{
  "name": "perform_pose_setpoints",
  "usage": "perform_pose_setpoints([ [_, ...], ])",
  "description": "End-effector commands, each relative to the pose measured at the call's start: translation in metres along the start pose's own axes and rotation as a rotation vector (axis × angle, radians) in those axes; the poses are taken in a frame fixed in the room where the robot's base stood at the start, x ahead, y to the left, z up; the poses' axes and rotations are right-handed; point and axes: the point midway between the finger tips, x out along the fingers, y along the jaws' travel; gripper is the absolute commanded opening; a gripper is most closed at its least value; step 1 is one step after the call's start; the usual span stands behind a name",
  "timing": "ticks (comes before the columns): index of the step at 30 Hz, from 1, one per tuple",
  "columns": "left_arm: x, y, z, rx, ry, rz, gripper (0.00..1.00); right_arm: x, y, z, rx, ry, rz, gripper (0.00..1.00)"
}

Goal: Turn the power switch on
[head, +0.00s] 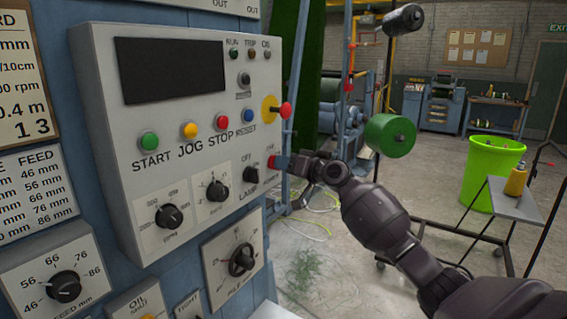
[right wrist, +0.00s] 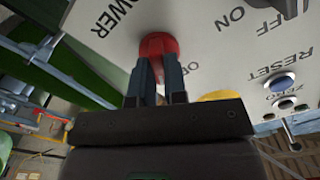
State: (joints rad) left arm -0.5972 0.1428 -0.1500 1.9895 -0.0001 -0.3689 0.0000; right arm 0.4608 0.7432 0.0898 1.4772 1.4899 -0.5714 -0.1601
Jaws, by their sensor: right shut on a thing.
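The power switch is a red knob (head: 272,161) at the right edge of the grey control panel (head: 185,165) in the head view. In the right wrist view the red knob (right wrist: 158,46) sits below the word POWER, and part of another label shows beside it. My right gripper (head: 283,162) reaches in from the right and is shut on the red knob. In the right wrist view its two dark fingers (right wrist: 160,72) press on the knob's sides. The fingers hide part of the knob, so its setting cannot be told. My left gripper is not in view.
A red mushroom button (head: 285,110) on a yellow plate sits just above, and the black lamp switch (head: 250,174) just left. A green bin (head: 486,175) and a small table (head: 515,200) stand at the right.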

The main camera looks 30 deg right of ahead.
Motion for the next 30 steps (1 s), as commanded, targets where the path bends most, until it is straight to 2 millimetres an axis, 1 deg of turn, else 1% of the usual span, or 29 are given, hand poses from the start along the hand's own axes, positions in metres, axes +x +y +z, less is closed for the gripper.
perform_pose_setpoints([
  [3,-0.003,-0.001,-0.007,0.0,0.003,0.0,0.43,0.0,0.0,-0.001,0.112,0.0,0.0,0.0],
  [11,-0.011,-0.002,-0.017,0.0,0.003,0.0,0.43,0.0,0.001,-0.001,0.359,-0.001,0.001,0.0],
  [21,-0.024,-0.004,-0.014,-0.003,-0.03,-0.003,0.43,0.0,0.002,-0.001,0.677,0.0,0.001,0.0],
  [30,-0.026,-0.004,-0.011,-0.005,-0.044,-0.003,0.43,0.0,0.003,0.001,0.901,0.001,0.001,0.0],
])
